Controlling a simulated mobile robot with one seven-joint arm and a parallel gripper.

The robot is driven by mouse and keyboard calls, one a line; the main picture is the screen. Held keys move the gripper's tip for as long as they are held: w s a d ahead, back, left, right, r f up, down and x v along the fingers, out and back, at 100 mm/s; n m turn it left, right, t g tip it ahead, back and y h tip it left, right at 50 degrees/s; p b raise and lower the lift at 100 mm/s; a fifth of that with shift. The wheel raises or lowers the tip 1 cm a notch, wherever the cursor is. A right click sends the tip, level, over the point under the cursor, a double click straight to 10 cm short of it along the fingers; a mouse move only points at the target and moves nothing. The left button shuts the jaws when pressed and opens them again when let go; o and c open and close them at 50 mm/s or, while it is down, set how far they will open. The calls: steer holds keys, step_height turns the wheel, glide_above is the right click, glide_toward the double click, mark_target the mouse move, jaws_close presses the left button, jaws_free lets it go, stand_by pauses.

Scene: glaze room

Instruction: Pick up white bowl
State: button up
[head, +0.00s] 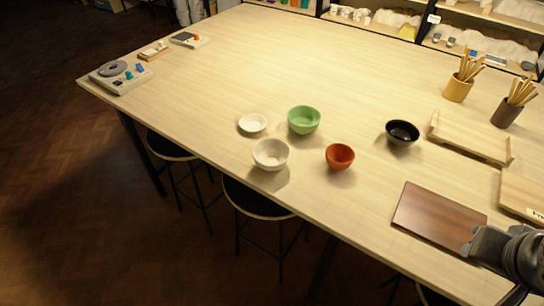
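The white bowl (271,155) stands upright on the light wooden table (200,85), near its front edge. A shallow white dish (253,123) sits just behind it to the left. A green bowl (304,120) is behind it to the right, and an orange-red bowl (340,156) is to its right. The white bowl looks empty and nothing touches it. Part of my arm shows at the lower right corner, far from the bowl. My gripper's fingertips cannot be made out there.
A black bowl (402,132), a dark brown board (438,215) and wooden trays (468,138) lie to the right. Tool cups (458,88) stand behind them. A small device (121,76) is at the far left. Stools (258,200) stand below the front edge. The table's middle back is clear.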

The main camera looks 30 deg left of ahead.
steer(key=o, duration=1.3)
steer(key=w+a+r+m+g, duration=0.1)
steer(key=w+a+r, duration=0.2)
steer(key=w+a, duration=0.5)
steer(key=m+g, duration=0.4)
steer(key=g, duration=0.1)
glide_above(271, 162)
step_height(271, 162, down, 9)
step_height(271, 162, down, 11)
steer(key=shift+d+r, duration=0.1)
